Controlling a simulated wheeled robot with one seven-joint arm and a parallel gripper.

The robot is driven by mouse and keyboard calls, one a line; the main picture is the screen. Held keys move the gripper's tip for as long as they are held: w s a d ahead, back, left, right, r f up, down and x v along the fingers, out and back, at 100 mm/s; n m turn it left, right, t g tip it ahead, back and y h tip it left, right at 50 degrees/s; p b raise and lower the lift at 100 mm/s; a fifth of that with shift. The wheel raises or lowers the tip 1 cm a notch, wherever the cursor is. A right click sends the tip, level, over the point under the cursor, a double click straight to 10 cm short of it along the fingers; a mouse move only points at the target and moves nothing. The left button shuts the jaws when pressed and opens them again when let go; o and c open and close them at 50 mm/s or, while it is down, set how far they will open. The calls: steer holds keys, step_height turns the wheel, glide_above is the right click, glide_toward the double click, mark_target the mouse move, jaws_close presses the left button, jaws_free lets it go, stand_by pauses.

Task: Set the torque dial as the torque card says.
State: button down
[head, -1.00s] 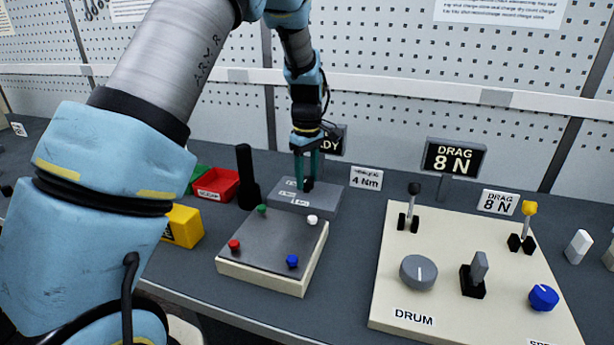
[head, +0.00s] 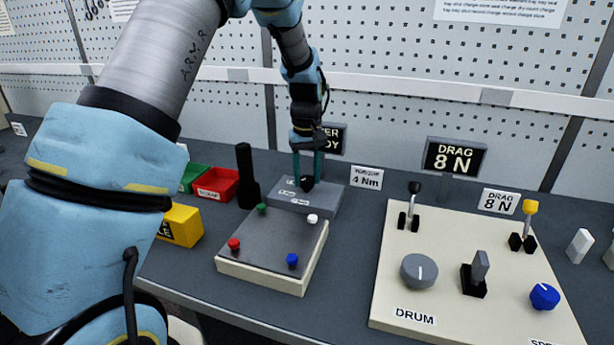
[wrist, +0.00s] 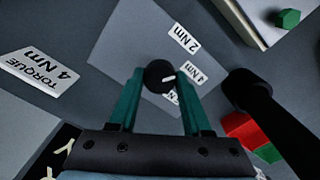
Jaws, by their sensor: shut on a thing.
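The torque card (head: 366,178) stands behind the console and reads "TORQUE 4 Nm"; it also shows in the wrist view (wrist: 40,72). The torque dial (wrist: 160,75) is a small black knob with a white pointer line, on a grey box (head: 325,200). Labels beside it read 2 Nm (wrist: 184,38) and 4 Nm (wrist: 195,73); a third label (wrist: 171,96) is partly hidden by a finger. The pointer aims right in the wrist view, roughly at the 4 Nm label. My gripper (wrist: 159,77) is shut on the dial, one teal finger on each side.
A black upright handle (head: 246,175) stands left of the box, near a red bin (head: 215,184). A board with coloured knobs (head: 262,280) lies in front. A cream panel (head: 400,290) with the drum dial and levers is at right. A sign (head: 333,139) behind is partly hidden.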

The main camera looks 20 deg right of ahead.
mark_target(307, 179)
steer(key=m, duration=0.5)
steer(key=shift+m, duration=0.3)
stand_by(0.4)
steer(key=shift+c, duration=1.7)
jaws_free()
step_height(307, 179, up, 11)
steer(key=b, duration=0.2)
steer(key=shift+f, duration=0.1)
